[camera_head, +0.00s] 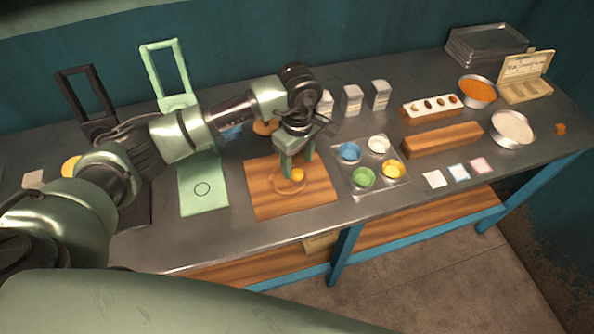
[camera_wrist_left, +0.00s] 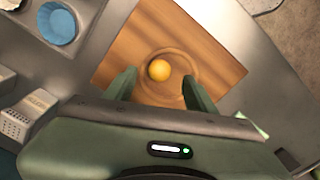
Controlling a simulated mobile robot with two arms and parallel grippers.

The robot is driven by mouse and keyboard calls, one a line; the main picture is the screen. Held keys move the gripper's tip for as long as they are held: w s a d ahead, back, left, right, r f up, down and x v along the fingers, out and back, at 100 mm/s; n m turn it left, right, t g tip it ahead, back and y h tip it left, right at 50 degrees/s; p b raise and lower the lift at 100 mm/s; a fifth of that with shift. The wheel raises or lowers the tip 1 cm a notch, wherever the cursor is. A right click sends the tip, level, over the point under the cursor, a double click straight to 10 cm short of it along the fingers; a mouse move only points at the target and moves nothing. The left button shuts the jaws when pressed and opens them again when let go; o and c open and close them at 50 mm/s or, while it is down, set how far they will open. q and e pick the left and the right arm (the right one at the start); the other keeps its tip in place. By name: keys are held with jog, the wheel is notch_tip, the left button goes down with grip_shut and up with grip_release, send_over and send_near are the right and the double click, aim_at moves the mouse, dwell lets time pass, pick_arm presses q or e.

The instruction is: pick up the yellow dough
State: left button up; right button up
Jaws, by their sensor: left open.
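The yellow dough (camera_head: 297,174) is a small round ball on a wooden board (camera_head: 262,205). In the left wrist view the dough (camera_wrist_left: 159,70) sits inside a round ring mark on the board (camera_wrist_left: 215,62). My left gripper (camera_head: 298,172) is open and points down over the board. In the left wrist view its two green fingers (camera_wrist_left: 160,88) stand apart on either side of the dough's line, with the dough a little beyond the tips. I cannot tell whether a finger touches it. My right gripper is not in view.
Right of the board is a tray (camera_head: 350,183) with blue, white, green and yellow bowls. Grater-like white boxes (camera_head: 351,100) stand behind it. A green board (camera_head: 203,197) lies to the left. Wooden blocks (camera_head: 441,139) and pans (camera_head: 512,130) are farther right.

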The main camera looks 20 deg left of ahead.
aim_at(297, 171)
pick_arm(q)
jog(key=f+p, duration=0.1)
jog(key=f, duration=0.2)
jog(key=shift+w+a+f+p, duration=0.1)
jog(key=shift+a+f+p, duration=0.1)
jog(key=shift+f+p, duration=0.2)
jog(key=shift+f, duration=0.3)
jog(key=shift+c, duration=0.4)
grip_shut()
